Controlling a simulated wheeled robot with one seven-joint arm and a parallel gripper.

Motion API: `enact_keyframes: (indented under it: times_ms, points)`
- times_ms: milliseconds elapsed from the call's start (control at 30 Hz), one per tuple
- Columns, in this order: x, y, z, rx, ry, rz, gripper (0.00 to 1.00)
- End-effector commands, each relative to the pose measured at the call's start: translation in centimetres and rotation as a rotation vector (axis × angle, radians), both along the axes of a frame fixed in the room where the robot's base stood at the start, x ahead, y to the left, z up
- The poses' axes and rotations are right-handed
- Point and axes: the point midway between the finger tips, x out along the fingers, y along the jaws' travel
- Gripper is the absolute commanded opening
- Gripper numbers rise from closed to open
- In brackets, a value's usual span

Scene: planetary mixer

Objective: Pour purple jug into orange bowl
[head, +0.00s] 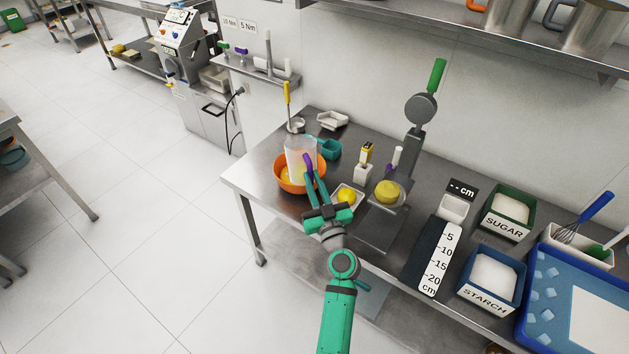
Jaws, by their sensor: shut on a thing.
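The orange bowl (284,182) stands near the left end of the steel table. The purple jug (300,151) has a clear body and a purple handle, and shows in the head view over the bowl's right part. It looks upright or nearly so; I cannot tell whether it is held above the bowl or rests in it. Its lower part looks pinkish orange. My gripper (314,184) is shut on the jug's purple handle (308,164), at the bowl's right side. Something yellow shows inside the bowl at its left. The exact finger contact is too small to see.
A small dish with a yellow ball (346,195) sits just right of my gripper. A grey press with a green handle (437,77) stands behind it. A teal scoop (328,148) lies behind the bowl. Sugar (504,226) and starch (489,290) bins stand at right.

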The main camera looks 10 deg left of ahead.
Motion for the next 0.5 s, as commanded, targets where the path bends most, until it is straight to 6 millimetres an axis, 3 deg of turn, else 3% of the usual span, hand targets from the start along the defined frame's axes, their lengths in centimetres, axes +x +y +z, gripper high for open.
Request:
enact_keyframes:
  times_ms: [500]
  points:
    - [0.5,0.1,-2.1,0.065,-0.101,-0.001,0.00]
